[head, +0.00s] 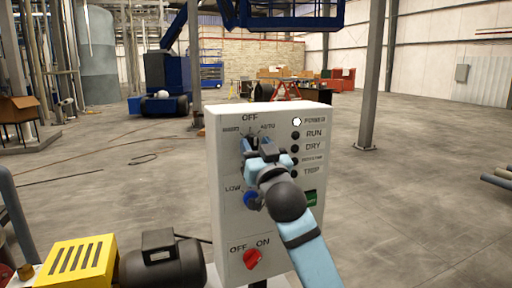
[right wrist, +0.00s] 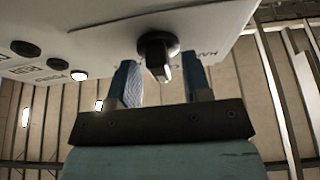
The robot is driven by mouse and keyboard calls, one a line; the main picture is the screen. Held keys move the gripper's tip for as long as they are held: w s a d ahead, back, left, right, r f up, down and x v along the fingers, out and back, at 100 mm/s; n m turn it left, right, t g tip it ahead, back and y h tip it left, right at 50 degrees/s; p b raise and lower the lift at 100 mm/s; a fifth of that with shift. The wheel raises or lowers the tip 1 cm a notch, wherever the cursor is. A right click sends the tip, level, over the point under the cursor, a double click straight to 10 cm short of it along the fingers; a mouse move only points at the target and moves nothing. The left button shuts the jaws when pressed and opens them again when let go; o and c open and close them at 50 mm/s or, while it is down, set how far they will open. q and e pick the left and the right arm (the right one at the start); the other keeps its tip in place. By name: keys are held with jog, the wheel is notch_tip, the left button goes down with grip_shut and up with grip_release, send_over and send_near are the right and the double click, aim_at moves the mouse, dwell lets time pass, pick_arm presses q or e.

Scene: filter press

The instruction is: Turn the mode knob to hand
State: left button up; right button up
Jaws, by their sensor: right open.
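The white control panel (head: 225,190) stands upright in front of me. Its black mode knob (head: 250,140), near the top under the OFF label, is partly hidden behind my right gripper (head: 262,142) in the head view. In the right wrist view the mode knob (right wrist: 157,48) sits between the two blue fingers of my right gripper (right wrist: 162,70). The fingers are open, one on each side, with a visible gap to the knob. A white mark shows on the knob; I cannot tell exactly which label it points to. The HAND label shows upside down beside it. My left gripper is not in view.
Below are a blue knob (head: 250,198) marked LOW and a red switch (head: 252,259) marked OFF and ON. Indicator lamps run down the right, with the power lamp (head: 297,122) lit. A yellow housing (head: 78,262) and dark motor (head: 160,265) stand at lower left. Open floor lies around.

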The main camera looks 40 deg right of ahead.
grip_shut()
jog(key=shift+r+n+y+p, duration=0.1)
jog(key=shift+n+y+p, duration=0.3)
jog(key=shift+n+p, duration=0.2)
jog(key=n+y+p, duration=0.2)
jog(key=n+p, duration=0.1)
jog(key=n, duration=0.1)
jog(key=shift+r, duration=0.15)
jog(key=n+y+p, duration=0.1)
jog(key=n+p, duration=0.1)
jog(key=n, duration=0.1)
jog(key=shift+n+y+p, duration=0.3)
jog(key=shift+y+p, duration=0.1)
jog(key=shift+f+n+g+y+p, duration=0.1)
jog(key=shift+n+g+y+p, duration=0.1)
jog(key=shift+n+y+p, duration=0.5)
jog(key=shift+f+n+g+y+p, duration=0.1)
jog(key=shift+n+g+y+p, duration=0.15)
jog(key=shift+n+p, duration=0.85)
jog(key=shift+n+b, duration=0.3)
